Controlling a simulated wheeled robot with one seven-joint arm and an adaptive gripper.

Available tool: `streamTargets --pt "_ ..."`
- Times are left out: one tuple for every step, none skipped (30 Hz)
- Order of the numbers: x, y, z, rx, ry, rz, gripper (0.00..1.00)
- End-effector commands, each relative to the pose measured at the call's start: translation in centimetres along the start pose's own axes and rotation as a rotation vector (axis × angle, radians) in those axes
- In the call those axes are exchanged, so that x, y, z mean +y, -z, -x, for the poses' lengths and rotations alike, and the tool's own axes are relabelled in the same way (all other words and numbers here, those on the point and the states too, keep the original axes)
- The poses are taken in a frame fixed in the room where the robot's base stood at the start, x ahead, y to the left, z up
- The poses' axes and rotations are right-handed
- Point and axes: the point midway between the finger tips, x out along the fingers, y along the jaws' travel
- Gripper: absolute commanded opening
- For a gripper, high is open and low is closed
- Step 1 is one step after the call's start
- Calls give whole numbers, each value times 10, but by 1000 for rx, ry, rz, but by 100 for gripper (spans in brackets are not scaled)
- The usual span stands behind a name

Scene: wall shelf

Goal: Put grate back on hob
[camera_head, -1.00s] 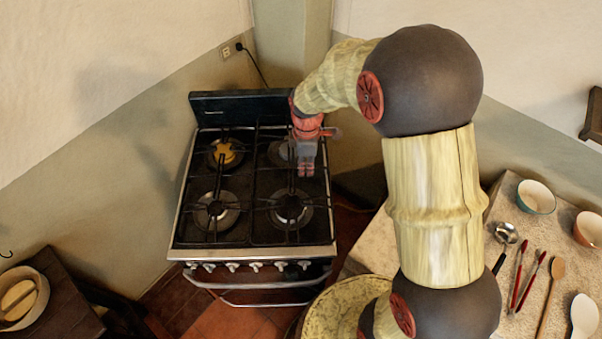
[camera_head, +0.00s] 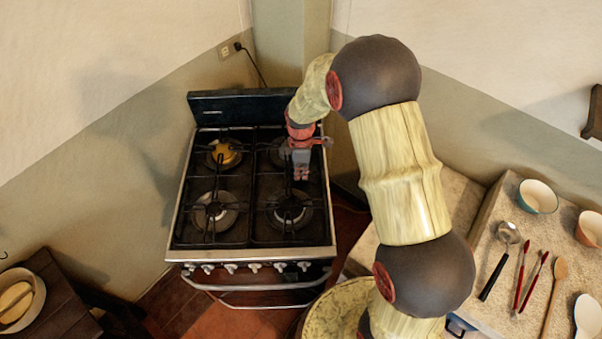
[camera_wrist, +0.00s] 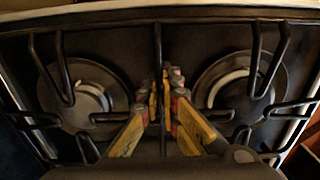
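The hob (camera_head: 247,243) is the top of a black stove with a steel rim. A black wire grate lies over its left burners. Another black grate (camera_head: 270,207) is over the right burners, level or nearly so; whether it touches the hob all round cannot be told. My gripper (camera_head: 302,178) points down over this right grate, between the front and back burners. In the wrist view my yellow fingers (camera_wrist: 167,82) come close together around a dark middle bar of the grate (camera_wrist: 158,40), with a burner on either side. The bar between the fingertips is partly hidden.
A raised back panel (camera_head: 240,105) stands behind the hob, with walls close behind. Knobs (camera_head: 255,267) and a handle are at the front. A counter (camera_head: 500,235) at right holds bowls, a ladle and spoons. A small table with a bowl (camera_head: 20,300) is at left.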

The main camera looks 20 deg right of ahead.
Motion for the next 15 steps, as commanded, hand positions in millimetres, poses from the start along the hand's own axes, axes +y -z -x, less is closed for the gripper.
streamTargets --pt "1 0 2 1 -2 0 0" --pt "1 0 2 1 -2 0 0" --pt "1 0 1 1 -2 0 0" --pt "1 0 0 1 -2 0 0" --pt "1 0 0 1 -2 0 0" --pt "0 0 -1 0 1 0 5" --pt "0 0 -1 0 1 0 7" --pt "0 0 -1 0 1 0 9" --pt "0 0 -1 0 0 0 11" --pt "0 0 -1 0 1 0 13" --pt "0 0 -1 0 1 0 14" --pt "0 0 -1 0 1 0 17" --pt "0 0 -1 0 1 0 18" --pt "0 0 -1 0 1 0 20" --pt "0 0 -1 0 1 0 22"
